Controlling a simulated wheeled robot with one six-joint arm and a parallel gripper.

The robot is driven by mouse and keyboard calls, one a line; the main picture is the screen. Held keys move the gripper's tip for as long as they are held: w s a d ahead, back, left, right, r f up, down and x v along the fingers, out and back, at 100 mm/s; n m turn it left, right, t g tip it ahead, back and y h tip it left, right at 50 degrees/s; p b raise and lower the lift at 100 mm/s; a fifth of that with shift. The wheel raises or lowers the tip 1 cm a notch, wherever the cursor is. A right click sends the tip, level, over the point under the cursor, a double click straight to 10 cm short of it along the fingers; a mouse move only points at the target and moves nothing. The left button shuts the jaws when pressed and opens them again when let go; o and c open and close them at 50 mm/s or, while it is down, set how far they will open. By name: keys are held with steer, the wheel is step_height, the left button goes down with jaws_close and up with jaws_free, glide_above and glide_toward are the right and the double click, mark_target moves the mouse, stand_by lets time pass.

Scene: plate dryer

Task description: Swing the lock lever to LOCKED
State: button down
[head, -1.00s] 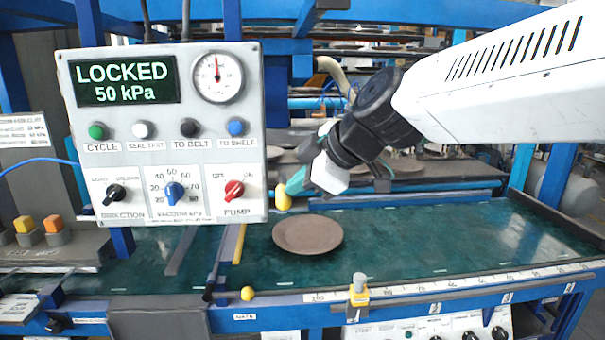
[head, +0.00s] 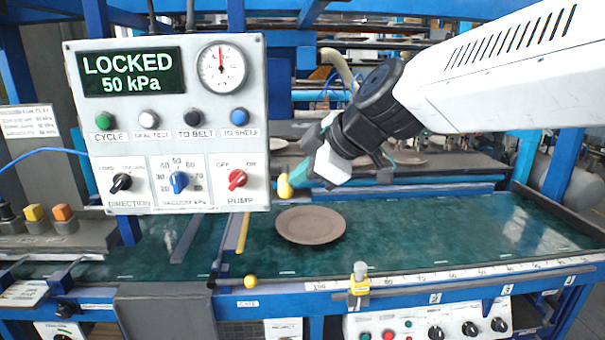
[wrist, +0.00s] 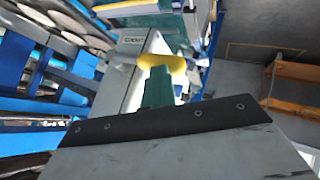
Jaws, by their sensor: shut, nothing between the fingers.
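The grey control panel (head: 205,130) hangs at the left in the head view. Its green display (head: 128,73) reads LOCKED, 50 kPa. A small lever with a yellow ball knob (head: 250,281) lies roughly level on the blue front rail, above a small label. I cannot tell for sure that this is the lock lever. My gripper (head: 287,186) is shut and empty, with teal fingers and a yellow tip. It appears just right of the panel's lower edge, above the belt and apart from the knob. In the wrist view the yellow tip (wrist: 163,62) hides part of what lies beyond.
A brown plate (head: 310,225) lies on the green belt (head: 430,235). A yellow block with a grey post (head: 359,284) stands on the front scale. More plates rest on the shelf behind. The belt's right part is clear.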

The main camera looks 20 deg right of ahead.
steer(key=s+d+r, duration=0.4)
steer(key=s+r, duration=0.1)
steer(key=s, duration=0.4)
steer(key=shift+s+d+r, duration=0.3)
steer(key=shift+d+r, duration=0.05)
steer(key=shift+d, duration=0.05)
